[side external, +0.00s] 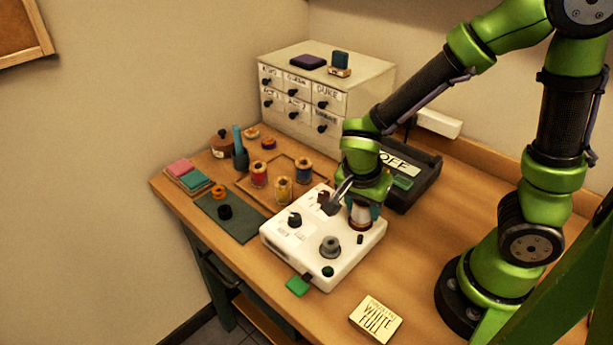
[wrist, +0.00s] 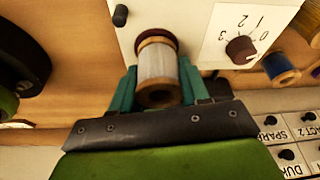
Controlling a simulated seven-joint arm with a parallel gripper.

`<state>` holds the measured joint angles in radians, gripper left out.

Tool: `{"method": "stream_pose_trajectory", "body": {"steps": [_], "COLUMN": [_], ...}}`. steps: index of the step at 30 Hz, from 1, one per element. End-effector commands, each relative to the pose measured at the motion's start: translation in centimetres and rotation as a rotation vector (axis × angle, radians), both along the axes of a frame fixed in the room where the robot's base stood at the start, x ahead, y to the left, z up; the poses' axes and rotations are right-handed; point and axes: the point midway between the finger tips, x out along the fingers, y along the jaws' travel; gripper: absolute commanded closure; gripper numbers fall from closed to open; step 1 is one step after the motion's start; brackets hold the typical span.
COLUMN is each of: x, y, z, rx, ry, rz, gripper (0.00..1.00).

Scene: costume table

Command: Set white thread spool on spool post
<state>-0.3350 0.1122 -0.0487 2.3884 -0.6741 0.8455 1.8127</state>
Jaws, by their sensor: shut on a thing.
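The white thread spool (side external: 360,214), with wooden ends, is between the teal fingers of my gripper (side external: 361,210), over the back right part of the white machine (side external: 290,243). The wrist view shows the spool (wrist: 157,65) gripped from both sides by my gripper (wrist: 158,85). A dark reddish round part shows just past the spool's far end; I cannot tell whether it is the spool post. I cannot tell whether the spool touches the machine.
The machine top carries a brown dial (wrist: 241,48), a black knob (side external: 295,219) and a grey round part (side external: 330,246). Several coloured spools stand behind it by a wooden tray (side external: 243,187). A drawer cabinet (side external: 340,90) and a black bin (side external: 425,165) stand behind. A card (side external: 376,319) lies in front.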

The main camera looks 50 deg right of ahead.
Motion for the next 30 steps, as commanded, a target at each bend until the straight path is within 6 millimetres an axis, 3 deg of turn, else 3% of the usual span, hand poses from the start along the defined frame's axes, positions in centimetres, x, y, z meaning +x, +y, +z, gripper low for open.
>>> {"method": "stream_pose_trajectory", "body": {"steps": [7,8,9,19,30], "x": [0.0,0.0,0.0,0.0,-0.1], "y": [0.0,0.0,0.0,0.1,0.9], "z": [-0.5,-0.5,-0.5,-0.3,2.5], "rx": [-0.001,-0.001,-0.001,0.000,0.001], "ry": [0.002,0.000,0.000,0.000,-0.003], "rz": [-0.001,-0.001,-0.001,-0.001,0.000], "gripper": [0.85,0.50,0.44,0.44,0.44]}}
